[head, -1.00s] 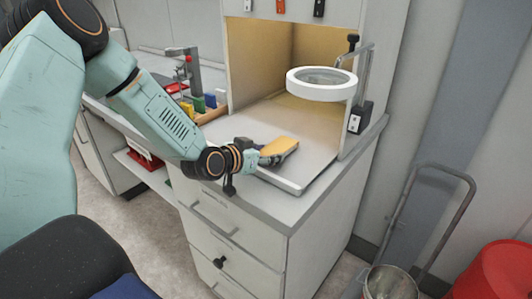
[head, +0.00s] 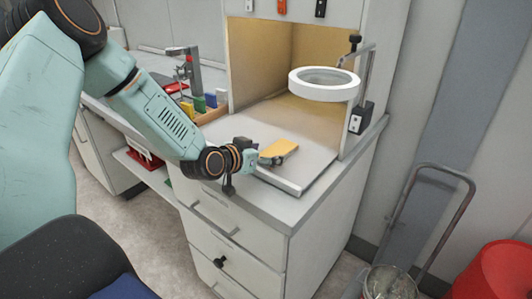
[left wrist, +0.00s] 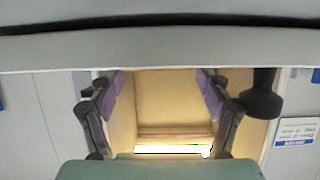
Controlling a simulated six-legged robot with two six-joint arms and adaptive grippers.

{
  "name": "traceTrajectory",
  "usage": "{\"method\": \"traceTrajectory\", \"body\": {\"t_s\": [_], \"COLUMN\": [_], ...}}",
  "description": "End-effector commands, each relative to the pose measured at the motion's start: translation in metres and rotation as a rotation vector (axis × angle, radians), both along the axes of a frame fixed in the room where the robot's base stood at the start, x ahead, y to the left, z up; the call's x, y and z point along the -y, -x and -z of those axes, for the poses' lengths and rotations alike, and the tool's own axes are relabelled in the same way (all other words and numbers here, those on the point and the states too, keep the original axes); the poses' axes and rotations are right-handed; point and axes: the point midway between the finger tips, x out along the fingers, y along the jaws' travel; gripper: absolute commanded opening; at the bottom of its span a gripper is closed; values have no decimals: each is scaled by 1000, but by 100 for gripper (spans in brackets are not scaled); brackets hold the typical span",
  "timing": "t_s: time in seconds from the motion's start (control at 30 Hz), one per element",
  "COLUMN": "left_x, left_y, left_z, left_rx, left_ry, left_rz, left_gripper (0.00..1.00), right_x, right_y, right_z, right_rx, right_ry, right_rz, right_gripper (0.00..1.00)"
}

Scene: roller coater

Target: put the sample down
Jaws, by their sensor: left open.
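The sample, a flat yellow-orange panel (head: 281,148), lies on the pale tray (head: 314,156) in front of the open booth. My left gripper (head: 262,160) is open close to the panel's near left end; whether it still touches is too small to tell. In the left wrist view, the purple-padded fingers of my left gripper (left wrist: 160,100) are spread with nothing held between them. The panel cannot be picked out there. My right gripper is not in view.
The tan-lined booth (head: 259,62) stands behind the tray. A white ring magnifier (head: 322,91) hangs over the tray's right side. A rack of coloured blocks (head: 208,104) stands to the left. A red bin (head: 500,272) is on the floor at right.

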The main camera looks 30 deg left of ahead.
Motion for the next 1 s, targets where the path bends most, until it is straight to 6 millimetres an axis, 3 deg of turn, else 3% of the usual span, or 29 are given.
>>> {"method": "traceTrajectory", "body": {"t_s": [0.27, 0.43, 1.0], "left_x": [0, -1, -5], "left_y": [0, 2, 58], "left_z": [-2, -17, -40], "left_rx": [0, 0, 0], "left_ry": [1, 2, 6], "left_rz": [-1, -2, -2], "left_gripper": [78, 78, 78], "right_x": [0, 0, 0], "right_y": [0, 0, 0], "right_z": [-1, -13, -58], "right_rx": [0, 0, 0], "right_ry": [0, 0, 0], "right_rz": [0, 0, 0], "right_gripper": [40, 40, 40]}}
